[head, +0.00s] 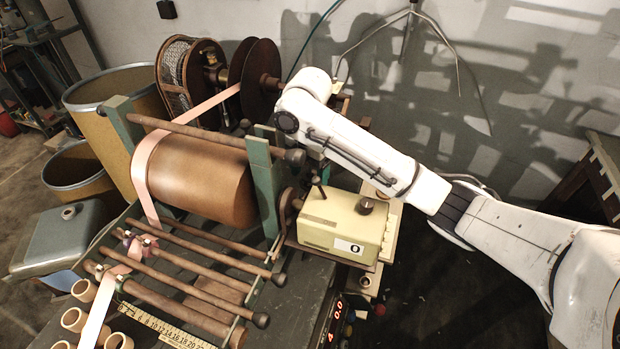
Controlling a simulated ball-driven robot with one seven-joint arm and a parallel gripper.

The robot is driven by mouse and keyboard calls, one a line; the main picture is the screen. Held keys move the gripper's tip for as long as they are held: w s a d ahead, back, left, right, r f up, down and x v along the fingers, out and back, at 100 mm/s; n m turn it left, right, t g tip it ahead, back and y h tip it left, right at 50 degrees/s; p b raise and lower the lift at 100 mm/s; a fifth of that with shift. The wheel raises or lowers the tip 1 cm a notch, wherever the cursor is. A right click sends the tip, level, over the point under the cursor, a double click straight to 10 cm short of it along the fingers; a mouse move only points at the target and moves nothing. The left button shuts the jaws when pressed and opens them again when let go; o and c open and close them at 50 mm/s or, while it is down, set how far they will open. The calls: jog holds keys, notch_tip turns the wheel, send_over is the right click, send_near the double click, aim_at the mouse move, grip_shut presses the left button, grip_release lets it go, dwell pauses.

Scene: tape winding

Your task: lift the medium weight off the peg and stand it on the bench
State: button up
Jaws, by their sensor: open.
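My white arm comes in from the right edge and reaches to the back of the machine. Its wrist end is beside the brown reel flanges, and my gripper's fingers are hidden behind it. I cannot make out the medium weight or its peg; the arm covers part of the area behind the machine. The dark bench (297,292) shows a bare strip in front of the cream counter box.
The winding machine has a brown drum (205,180), pink tape (144,185) and wooden rollers. A cream counter box (345,225) with a knob and upright lever stands below my forearm. Cardboard cores (75,319) and a ruler (165,326) lie at front left.

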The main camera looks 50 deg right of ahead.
jog(key=c, duration=1.3)
jog(key=shift+o, duration=0.2)
notch_tip(320, 180, up, 10)
jog(key=p, duration=0.1)
